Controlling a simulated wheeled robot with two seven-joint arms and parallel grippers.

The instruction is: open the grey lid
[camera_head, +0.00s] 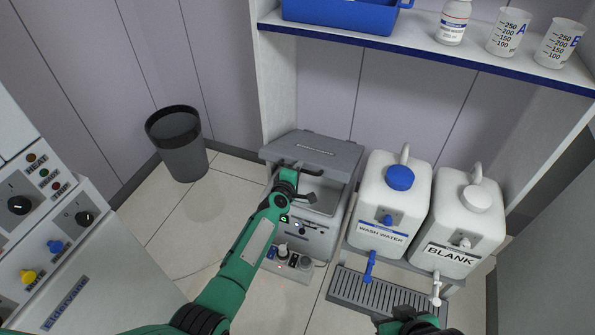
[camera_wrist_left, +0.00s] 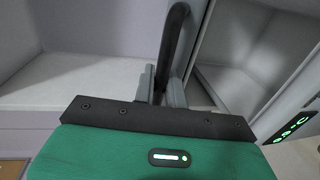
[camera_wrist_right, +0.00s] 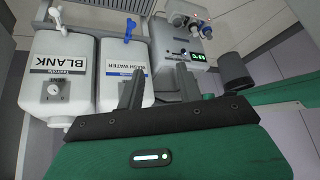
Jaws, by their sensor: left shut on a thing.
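The grey lid (camera_head: 316,147) is on top of the grey bath unit (camera_head: 312,240) in the head view. It looks tilted up at the front, with a paler recess (camera_head: 325,197) showing below it. My left gripper (camera_head: 298,174) is at the lid's front and is shut on the dark handle. In the left wrist view the black handle (camera_wrist_left: 177,40) stands between the left fingers (camera_wrist_left: 161,88). My arm hides part of the unit's front. My right gripper (camera_wrist_right: 160,92) is open and empty; only its top shows at the bottom edge of the head view.
A wash water container (camera_head: 392,215) and a blank container (camera_head: 457,228) stand right of the unit, above a drain grate (camera_head: 365,297). A shelf (camera_head: 420,45) with a blue tray (camera_head: 340,14) overhangs behind. A dark bin (camera_head: 180,148) stands left. A control cabinet (camera_head: 60,225) is far left.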

